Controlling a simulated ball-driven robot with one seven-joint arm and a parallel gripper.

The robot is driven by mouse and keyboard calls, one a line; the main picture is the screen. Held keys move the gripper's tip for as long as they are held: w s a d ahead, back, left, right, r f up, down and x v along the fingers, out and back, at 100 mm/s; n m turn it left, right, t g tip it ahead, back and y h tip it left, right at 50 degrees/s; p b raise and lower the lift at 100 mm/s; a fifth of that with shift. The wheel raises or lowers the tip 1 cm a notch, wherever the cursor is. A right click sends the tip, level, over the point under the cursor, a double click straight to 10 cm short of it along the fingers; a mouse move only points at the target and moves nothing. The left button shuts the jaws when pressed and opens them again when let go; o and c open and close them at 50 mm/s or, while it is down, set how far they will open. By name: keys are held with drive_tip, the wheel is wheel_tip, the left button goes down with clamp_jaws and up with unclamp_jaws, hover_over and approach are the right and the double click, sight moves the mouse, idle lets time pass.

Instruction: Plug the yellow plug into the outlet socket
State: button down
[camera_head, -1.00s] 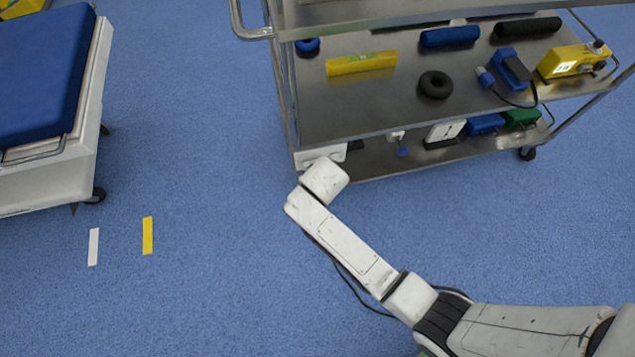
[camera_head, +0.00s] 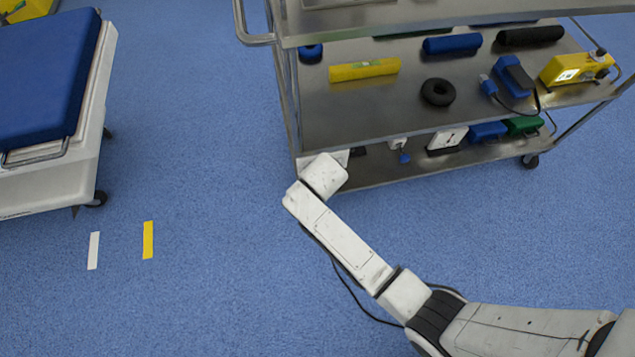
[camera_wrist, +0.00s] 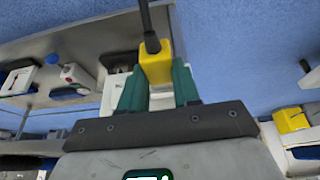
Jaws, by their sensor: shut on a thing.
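The yellow plug (camera_wrist: 155,64) is held between the green fingers of my gripper (camera_wrist: 158,84), with a black cable running up from it in the wrist view. A white block (camera_wrist: 112,94) shows just behind and left of the plug; it may be the outlet socket, but no socket holes are visible. I cannot tell whether the plug touches it. In the head view, a white box (camera_head: 340,154) at the lower shelf's left end is mostly hidden by my arm. My gripper and the plug are hidden there.
The metal cart's middle shelf (camera_head: 390,110) holds a yellow bar (camera_head: 365,69), a black ring (camera_head: 437,92) and a yellow device (camera_head: 575,67). A white panel (camera_head: 446,139) stands on the lower shelf.

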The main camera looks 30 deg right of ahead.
drive_tip(key=shift+w+r, duration=0.1)
drive_tip(key=shift+w, duration=0.1)
drive_tip(key=c, duration=0.7)
unclamp_jaws()
drive_tip(key=shift+c, duration=0.2)
drive_tip(key=p+v, duration=0.4)
drive_tip(key=v, duration=0.6)
drive_tip(key=shift+s+r, duration=0.2)
drive_tip(key=shift+r, duration=0.1)
drive_tip(key=s+d+r+n+g+y, duration=0.1)
drive_tip(key=s+d+r+n+g, duration=0.2)
drive_tip(key=s, duration=0.8)
drive_tip(key=s+d+r, duration=0.2)
drive_tip(key=s+d, duration=0.3)
drive_tip(key=s, duration=0.6)
wheel_tip(320, 180, up, 16)
drive_tip(key=p, duration=1.5)
